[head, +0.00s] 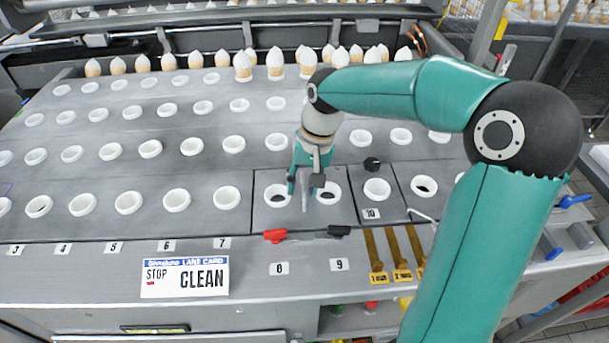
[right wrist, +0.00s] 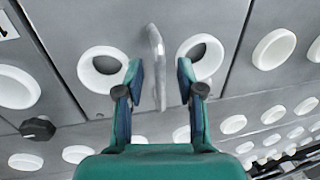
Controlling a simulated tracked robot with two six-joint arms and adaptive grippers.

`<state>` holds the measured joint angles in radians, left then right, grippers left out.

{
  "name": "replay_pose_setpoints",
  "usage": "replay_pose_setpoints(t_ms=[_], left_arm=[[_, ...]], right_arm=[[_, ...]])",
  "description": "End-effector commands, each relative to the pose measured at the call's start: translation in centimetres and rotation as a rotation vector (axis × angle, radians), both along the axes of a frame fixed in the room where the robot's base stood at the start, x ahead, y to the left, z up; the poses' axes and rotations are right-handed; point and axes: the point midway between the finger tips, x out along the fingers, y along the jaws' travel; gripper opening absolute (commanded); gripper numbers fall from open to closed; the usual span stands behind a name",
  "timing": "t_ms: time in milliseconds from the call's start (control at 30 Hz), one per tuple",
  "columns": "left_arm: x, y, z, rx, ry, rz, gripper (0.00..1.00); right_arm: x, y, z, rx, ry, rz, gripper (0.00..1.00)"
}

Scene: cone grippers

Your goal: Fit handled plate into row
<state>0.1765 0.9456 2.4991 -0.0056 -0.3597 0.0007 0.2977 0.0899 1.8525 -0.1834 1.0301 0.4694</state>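The handled plate (head: 262,222) is a grey panel with two white-ringed holes and an upright bar handle (head: 305,196) between them. It lies in the front row above labels 8 and 9, with dark seams around it. I cannot tell whether it sits fully flush. My right gripper (head: 306,188) points down over the plate. In the right wrist view its two fingers (right wrist: 160,82) are apart, one on each side of the handle (right wrist: 156,55), with a gap on both sides. The plate's bare face (right wrist: 128,20) also shows there. My left gripper is not in view.
A red tab (head: 275,236) and a black tab (head: 338,231) lie along the plate's front edge. A black knob (head: 372,164) stands to its right. Brass strips (head: 376,255) and a lane card (head: 185,277) are in front. White-tipped cones (head: 243,66) line the back.

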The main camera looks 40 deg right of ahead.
Motion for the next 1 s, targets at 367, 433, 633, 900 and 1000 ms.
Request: replay_pose_setpoints(t_ms=[367,433,633,900,1000], left_arm=[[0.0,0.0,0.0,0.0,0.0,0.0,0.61],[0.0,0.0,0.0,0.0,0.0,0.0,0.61],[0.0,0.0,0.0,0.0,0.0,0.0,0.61],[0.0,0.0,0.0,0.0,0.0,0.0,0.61],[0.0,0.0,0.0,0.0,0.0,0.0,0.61]], right_arm=[[-0.4,-0.8,5.1,-0.002,-0.009,-0.002,0.38],[-0.6,-1.0,6.5,-0.001,-0.009,-0.002,0.38],[-1.0,-1.5,10.0,-0.002,-0.008,-0.003,0.38],[-1.4,-1.8,11.8,0.0,-0.005,-0.001,0.38],[-1.4,-1.8,11.8,-0.001,-0.004,-0.001,0.38]])
